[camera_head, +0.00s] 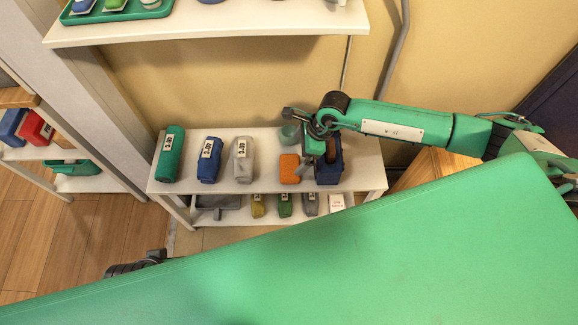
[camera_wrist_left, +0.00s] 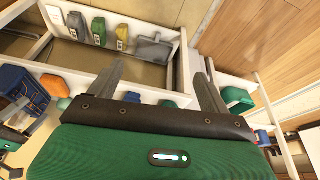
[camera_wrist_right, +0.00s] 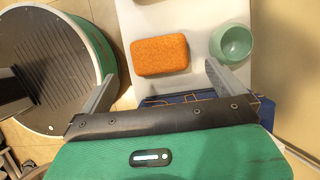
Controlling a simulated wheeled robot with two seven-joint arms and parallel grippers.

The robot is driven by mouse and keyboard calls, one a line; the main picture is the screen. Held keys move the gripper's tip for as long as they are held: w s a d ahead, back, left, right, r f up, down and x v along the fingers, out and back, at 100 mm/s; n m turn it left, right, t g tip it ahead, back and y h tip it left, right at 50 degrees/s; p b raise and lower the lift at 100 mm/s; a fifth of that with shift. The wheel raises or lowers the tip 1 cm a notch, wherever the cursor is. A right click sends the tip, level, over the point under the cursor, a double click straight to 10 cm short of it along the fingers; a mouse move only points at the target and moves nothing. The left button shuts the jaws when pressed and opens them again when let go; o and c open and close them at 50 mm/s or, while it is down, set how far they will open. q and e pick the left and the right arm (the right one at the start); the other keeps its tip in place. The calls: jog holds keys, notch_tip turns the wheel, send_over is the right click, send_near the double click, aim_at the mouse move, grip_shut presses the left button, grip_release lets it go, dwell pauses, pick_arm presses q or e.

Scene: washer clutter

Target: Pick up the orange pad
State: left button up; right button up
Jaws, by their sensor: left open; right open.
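The orange pad (camera_head: 289,168) lies on the top board of the white shelf (camera_head: 270,183), between a grey bottle and a dark blue crate. It shows whole in the right wrist view (camera_wrist_right: 160,55), ahead of the fingers and clear of them. My left gripper (camera_wrist_left: 160,85) is open and empty in the left wrist view, facing the shelves from lower down. The pad also shows small there (camera_wrist_left: 55,85).
A green cup (camera_head: 289,134) stands behind the pad. The dark blue crate (camera_head: 329,172) is beneath my right gripper. Green (camera_head: 170,155), blue (camera_head: 209,160) and grey (camera_head: 242,160) bottles stand left of the pad. An upper shelf (camera_head: 210,27) overhangs behind.

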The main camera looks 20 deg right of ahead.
aim_at(290, 166)
jog(key=x, duration=0.4)
jog(key=shift+f, duration=0.1)
jog(key=x, duration=0.4)
jog(key=shift+s+d+f+b, duration=0.2)
jog(key=shift+f+b, duration=0.1)
jog(key=shift+b, duration=0.1)
jog(key=shift+a+f, duration=0.15)
jog(key=shift+f, duration=0.2)
pick_arm(q)
jog(key=v, duration=0.2)
jog(key=shift+r, duration=0.25)
pick_arm(e)
jog(key=shift+c, duration=0.2)
pick_arm(q)
jog(key=shift+f, duration=0.1)
pick_arm(e)
jog(key=c, duration=0.7)
